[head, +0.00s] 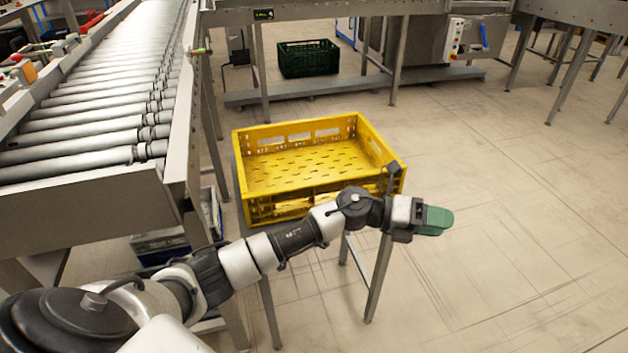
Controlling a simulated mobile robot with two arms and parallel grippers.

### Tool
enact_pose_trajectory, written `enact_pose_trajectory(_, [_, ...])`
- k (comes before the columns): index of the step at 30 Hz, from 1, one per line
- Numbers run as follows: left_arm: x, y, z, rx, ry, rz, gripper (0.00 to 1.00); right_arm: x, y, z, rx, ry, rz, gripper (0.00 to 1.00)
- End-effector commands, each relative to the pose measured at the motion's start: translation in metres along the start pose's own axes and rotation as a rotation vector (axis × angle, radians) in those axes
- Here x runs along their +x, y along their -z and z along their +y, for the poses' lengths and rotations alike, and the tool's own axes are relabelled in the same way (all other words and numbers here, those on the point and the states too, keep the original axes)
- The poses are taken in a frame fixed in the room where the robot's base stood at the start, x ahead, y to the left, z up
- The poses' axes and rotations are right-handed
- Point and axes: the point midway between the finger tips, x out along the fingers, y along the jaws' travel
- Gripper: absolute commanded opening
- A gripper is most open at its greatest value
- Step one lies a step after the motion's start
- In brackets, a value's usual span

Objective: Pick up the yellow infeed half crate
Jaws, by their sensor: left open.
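The yellow half crate (285,136) stands upright and looks empty, with slotted walls and a perforated floor. It rests on a metal-legged stand in the middle of the head view, right of the roller conveyor. My left arm comes in from the lower left and crosses in front of the crate's near wall. My left gripper (436,220), with green fingers, is just right of the crate's near right corner. It is open and holds nothing that I can see. My right gripper is not in view.
The roller conveyor (92,108) runs along the left. A dark green crate (308,58) sits at the back under a metal frame. A bluish crate (165,240) is low beneath the conveyor's end. The tiled floor (520,220) on the right is clear.

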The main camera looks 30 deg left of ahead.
Motion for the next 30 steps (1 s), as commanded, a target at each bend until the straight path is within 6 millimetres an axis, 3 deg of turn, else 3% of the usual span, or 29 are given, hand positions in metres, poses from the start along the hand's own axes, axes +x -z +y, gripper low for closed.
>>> enact_pose_trajectory(3, [-0.019,-0.016,-0.001,0.293,-0.186,0.319,0.47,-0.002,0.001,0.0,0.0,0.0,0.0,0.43])
enact_pose_trajectory(6, [-0.058,-0.039,0.009,0.463,-0.405,0.575,0.47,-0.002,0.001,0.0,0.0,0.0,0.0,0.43])
enact_pose_trajectory(12, [-0.159,-0.099,0.004,0.562,-0.852,0.928,0.47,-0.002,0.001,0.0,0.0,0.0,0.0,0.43])
enact_pose_trajectory(16, [-0.205,-0.123,-0.01,0.532,-1.036,1.034,0.47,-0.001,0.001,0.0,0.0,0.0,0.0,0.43])
enact_pose_trajectory(21, [-0.226,-0.127,-0.009,0.502,-1.119,1.083,0.47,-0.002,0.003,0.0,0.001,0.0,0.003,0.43])
enact_pose_trajectory(30, [-0.225,-0.109,0.028,0.502,-1.118,1.082,0.47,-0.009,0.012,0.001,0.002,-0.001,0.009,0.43])
